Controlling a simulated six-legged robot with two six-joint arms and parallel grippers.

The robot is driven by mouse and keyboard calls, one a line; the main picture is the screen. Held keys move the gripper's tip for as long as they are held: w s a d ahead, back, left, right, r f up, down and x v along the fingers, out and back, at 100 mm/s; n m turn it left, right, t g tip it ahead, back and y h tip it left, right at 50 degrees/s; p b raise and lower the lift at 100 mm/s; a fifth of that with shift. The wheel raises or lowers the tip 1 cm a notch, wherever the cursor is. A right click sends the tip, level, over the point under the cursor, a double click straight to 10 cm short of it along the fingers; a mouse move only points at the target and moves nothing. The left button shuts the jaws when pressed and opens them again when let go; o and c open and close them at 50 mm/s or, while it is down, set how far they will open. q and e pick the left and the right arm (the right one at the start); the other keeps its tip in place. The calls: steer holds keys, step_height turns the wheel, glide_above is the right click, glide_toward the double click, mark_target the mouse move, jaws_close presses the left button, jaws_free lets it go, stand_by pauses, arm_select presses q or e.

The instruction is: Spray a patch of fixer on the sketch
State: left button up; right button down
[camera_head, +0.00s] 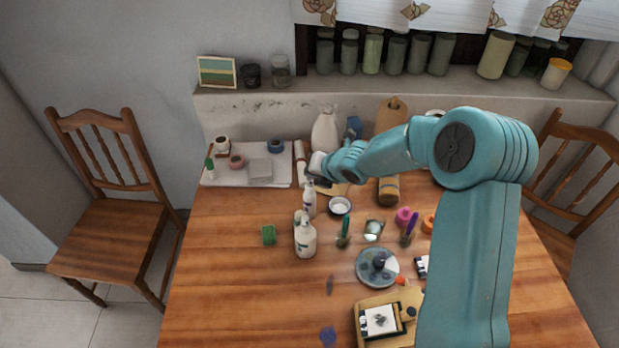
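The sketch (381,321) is a small white sheet with a dark smudge, lying on a wooden board at the table's front. My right arm comes in from the right, and its gripper (316,178) is at the top of a slim white bottle (309,203), which stands upright and may be the fixer. The gripper's fingers are small and dark, and I cannot tell whether they touch or grip the bottle. A wider white bottle (305,240) stands just in front of it. A larger white spray bottle (325,130) stands at the back. My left gripper is not in view.
A white tray (225,178) with tape rolls is at the back left. A green sponge (268,235), a white bowl (340,206) and a round grey palette (367,280) lie on the wooden table (215,280). The table's front left is mostly clear. My arm hides part of the right side.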

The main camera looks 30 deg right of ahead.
mark_target(312, 180)
steer(key=shift+s+f+b, duration=0.1)
steer(key=shift+f+b, duration=0.2)
steer(key=shift+f, duration=0.05)
steer(key=shift+r, duration=0.1)
steer(key=shift+r+p, duration=0.85)
steer(key=shift+r, duration=0.1)
step_height(312, 180, up, 6)
steer(key=p, duration=0.5)
steer(key=shift+p, duration=0.4)
stand_by(2.0)
